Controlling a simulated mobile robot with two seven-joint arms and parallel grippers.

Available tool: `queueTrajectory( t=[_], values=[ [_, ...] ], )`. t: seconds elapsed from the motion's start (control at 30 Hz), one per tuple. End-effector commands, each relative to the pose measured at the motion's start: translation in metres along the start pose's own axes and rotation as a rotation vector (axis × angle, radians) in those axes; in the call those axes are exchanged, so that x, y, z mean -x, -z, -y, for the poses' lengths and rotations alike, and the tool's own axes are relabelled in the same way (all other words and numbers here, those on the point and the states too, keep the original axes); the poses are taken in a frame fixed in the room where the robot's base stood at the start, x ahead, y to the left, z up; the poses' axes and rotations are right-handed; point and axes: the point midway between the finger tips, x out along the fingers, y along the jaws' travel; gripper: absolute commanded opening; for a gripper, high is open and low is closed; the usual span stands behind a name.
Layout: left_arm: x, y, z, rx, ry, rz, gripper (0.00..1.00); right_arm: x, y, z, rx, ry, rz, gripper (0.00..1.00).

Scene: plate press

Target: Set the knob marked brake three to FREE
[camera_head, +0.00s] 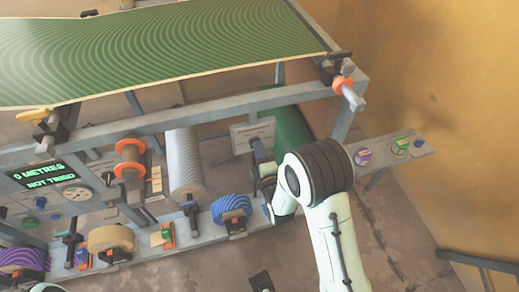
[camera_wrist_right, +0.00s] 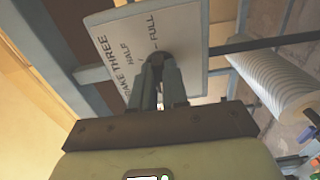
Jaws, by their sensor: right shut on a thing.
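The plate for brake three (camera_wrist_right: 122,45) fills the top of the right wrist view, tilted, with the words "AKE THREE", HALF and FULL readable; the word FREE does not show. Its dark round knob (camera_wrist_right: 157,60) sits between my right fingertips (camera_wrist_right: 160,72), which are shut on it. The fingers hide most of the knob, so I cannot tell which mark it points to. In the head view the plate (camera_head: 248,131) stands on the frame in front of the green roll, and my right gripper (camera_head: 262,172) reaches it from the right, partly hidden by my wrist. My left gripper does not show.
A white ribbed roll (camera_head: 185,165) stands left of the plate, and a blue roll (camera_head: 231,208) sits on the lower rail. A side shelf (camera_head: 380,150) holds small coloured pieces at the right. A display (camera_head: 45,178) reads "0 METRES, NOT TRIED".

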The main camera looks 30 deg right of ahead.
Motion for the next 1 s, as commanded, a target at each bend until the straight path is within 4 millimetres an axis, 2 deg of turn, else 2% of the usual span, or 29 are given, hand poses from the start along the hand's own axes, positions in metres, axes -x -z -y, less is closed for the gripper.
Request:
queueTrajectory(
  t=[0.57,0.6,0.67,0.7,1.0],
  values=[
    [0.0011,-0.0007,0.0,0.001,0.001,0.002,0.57,-0.0018,-0.0001,-0.0033,0.037,-0.011,0.001,0.0],
    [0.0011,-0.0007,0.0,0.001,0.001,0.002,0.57,-0.0018,-0.0002,-0.0033,0.037,-0.011,0.001,0.17],
    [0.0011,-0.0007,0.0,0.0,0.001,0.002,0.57,-0.0017,-0.0001,-0.0032,0.037,-0.01,0.001,0.37],
    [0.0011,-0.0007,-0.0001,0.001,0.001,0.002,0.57,-0.0016,-0.0001,-0.0028,0.036,-0.009,0.001,0.39],
    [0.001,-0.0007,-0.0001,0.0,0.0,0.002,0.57,0.0011,0.0,-0.0009,0.035,-0.003,0.0,0.39]
  ],
)
